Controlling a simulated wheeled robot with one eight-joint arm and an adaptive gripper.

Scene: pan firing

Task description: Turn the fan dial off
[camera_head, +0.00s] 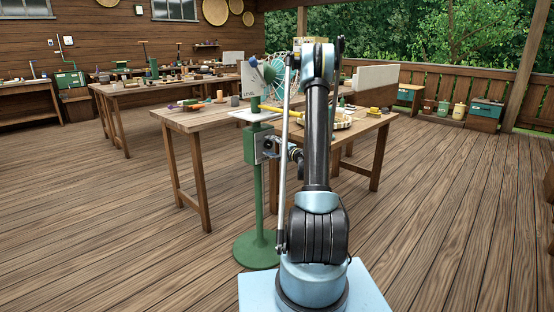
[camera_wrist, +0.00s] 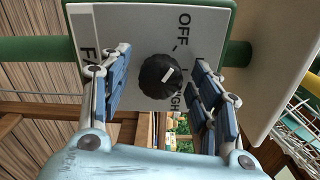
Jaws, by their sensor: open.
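The fan dial (camera_wrist: 160,77) is a round black ribbed knob on a light panel (camera_wrist: 140,35) in the wrist view. A white mark on it slants toward the upper right, not straight at the word OFF above. Part of the word HIGH shows right of the dial and FAN at the left. My gripper (camera_wrist: 162,68) is open, with one finger on each side of the dial and visible gaps between. In the head view my gripper (camera_head: 272,148) is in front of the green control box (camera_head: 250,147); the dial is hidden there.
The box sits on a green post with a round floor base (camera_head: 257,250). A fan (camera_head: 285,75) and a LEVEL panel (camera_head: 253,78) stand above it. A wooden table (camera_head: 195,120) is close behind. Open plank floor lies left and right.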

